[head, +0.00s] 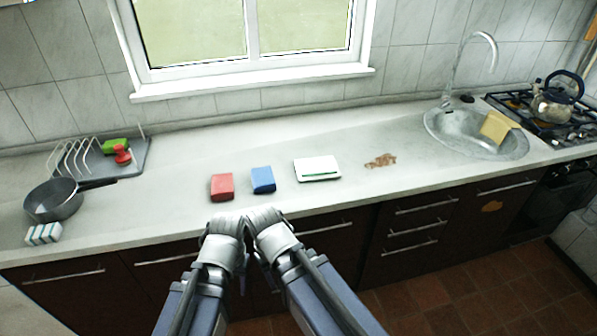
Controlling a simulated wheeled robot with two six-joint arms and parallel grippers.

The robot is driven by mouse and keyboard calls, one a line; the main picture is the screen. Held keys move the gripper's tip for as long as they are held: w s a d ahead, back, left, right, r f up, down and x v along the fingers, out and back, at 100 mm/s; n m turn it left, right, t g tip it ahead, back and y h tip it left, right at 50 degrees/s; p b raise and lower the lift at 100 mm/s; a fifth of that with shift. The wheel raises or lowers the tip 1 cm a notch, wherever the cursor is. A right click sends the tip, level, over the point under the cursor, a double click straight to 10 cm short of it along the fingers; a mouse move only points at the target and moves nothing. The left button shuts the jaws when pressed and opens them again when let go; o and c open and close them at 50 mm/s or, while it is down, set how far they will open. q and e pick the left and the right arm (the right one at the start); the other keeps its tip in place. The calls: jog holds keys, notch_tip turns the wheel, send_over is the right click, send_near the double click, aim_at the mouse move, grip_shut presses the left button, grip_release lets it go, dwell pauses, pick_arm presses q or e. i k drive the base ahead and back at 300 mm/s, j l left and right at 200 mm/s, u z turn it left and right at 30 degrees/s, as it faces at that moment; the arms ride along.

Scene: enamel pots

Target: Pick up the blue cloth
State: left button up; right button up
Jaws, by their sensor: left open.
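The blue cloth (263,180), a small folded block, lies on the pale counter (200,155) near its front edge. A similar red cloth (222,187) lies just left of it. My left gripper (228,220) is open at the counter's front edge, below the red cloth in the picture. My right gripper (262,216) is close beside it, below the blue cloth in the picture. Its fingers are too small and foreshortened to tell whether they are open. Neither gripper appears to hold anything, and a gap shows between them and the cloths.
A white flat box (318,167) with a green stripe lies right of the blue cloth. A brown spill (381,160) is further right, then the sink (460,133) with a yellow cloth (496,126). A pan (54,201) and a dish rack (120,165) stand left. The counter behind the cloths is clear.

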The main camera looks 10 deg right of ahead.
aim_at(262, 178)
jog(key=i+j, duration=0.25)
jog(key=i, duration=0.2)
jog(key=i+j, duration=0.25)
jog(key=i, duration=0.2)
